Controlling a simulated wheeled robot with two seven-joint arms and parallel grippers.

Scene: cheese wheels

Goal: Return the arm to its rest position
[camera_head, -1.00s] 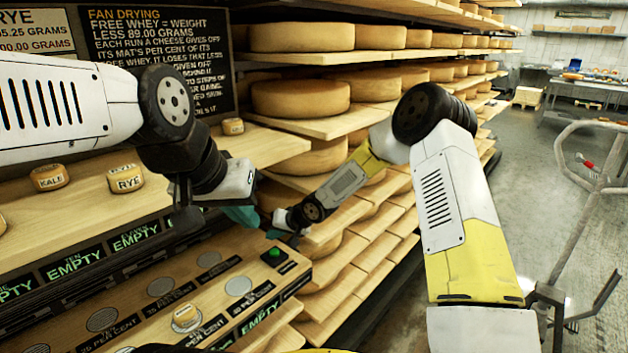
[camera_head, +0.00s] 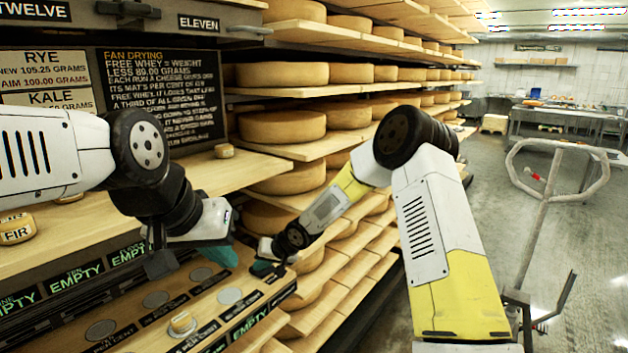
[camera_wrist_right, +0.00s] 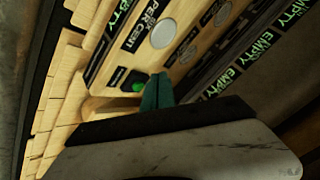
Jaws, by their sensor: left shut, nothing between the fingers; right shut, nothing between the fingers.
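My left gripper (camera_head: 218,254) comes in from the left over the wooden panel of labelled spots. Its teal fingers are shut and empty. My right arm, white and yellow, rises on the right side of the head view and reaches back toward the panel. Its gripper (camera_head: 262,267) is small and partly hidden there, near the panel's right end. In the right wrist view its teal fingers (camera_wrist_right: 157,92) are together and empty, beside a green button (camera_wrist_right: 138,87) in the picture; whether they touch it I cannot tell.
Shelves of cheese wheels (camera_head: 283,126) stand close behind both arms. A FIR cheese (camera_head: 16,229) lies on the left shelf. A metal-framed cart (camera_head: 548,200) stands right, with open floor beyond it.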

